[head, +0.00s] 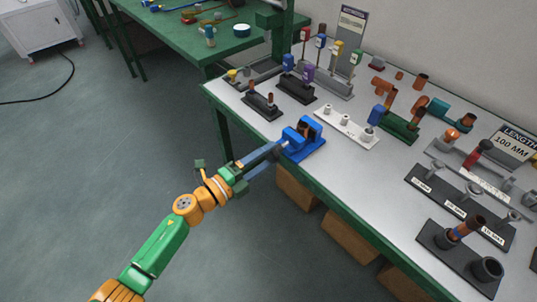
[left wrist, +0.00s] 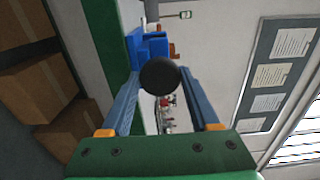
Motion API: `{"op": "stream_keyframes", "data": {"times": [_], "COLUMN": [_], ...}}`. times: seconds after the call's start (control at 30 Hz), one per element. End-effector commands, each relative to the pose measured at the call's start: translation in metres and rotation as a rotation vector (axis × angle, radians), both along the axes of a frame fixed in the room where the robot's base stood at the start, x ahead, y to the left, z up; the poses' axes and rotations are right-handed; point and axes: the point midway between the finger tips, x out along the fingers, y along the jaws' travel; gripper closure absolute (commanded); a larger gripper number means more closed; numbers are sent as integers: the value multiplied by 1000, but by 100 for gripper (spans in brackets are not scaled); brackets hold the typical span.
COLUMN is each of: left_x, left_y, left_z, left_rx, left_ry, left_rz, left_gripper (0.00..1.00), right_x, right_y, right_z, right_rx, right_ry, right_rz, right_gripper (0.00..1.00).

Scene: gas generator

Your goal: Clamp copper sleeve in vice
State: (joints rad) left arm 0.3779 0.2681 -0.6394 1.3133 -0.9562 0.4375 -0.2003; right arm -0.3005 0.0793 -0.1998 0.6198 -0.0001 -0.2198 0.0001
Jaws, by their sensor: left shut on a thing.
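The blue vice (head: 306,146) sits at the near edge of the grey-topped bench, and it also shows in the left wrist view (left wrist: 150,47). A small brown copper-coloured piece (head: 303,129) shows between its jaws; I cannot tell how tightly it is held. My left gripper (head: 282,148) reaches in from the left at the front of the vice. In the left wrist view its two blue fingers are shut on a round black knob (left wrist: 160,75) in front of the vice, which seems to be its handle end. My right gripper is not in view.
A white holder (head: 346,128) with round posts stands right of the vice, and black stands (head: 263,106) with small parts stand behind it. Cardboard boxes (head: 349,236) lie under the bench. Open floor (head: 90,170) lies to the left.

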Motion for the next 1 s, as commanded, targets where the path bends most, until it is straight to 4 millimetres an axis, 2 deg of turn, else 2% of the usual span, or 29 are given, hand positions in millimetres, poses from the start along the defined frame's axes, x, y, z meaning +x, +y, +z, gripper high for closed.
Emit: {"op": "stream_keyframes", "data": {"times": [0.23, 0.53, 1.0], "left_x": [0, 0, 0], "left_y": [0, 0, 0], "left_z": [-1, -1, -1], "left_rx": [14, 141, 147], "left_ry": [-17, -192, -200], "left_rz": [0, 0, 0], "left_gripper": [94, 94, 94], "right_x": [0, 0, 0], "right_y": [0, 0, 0], "right_z": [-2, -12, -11], "right_rx": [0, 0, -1], "right_ry": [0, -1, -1], "right_rz": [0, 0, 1], "right_gripper": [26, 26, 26]}}
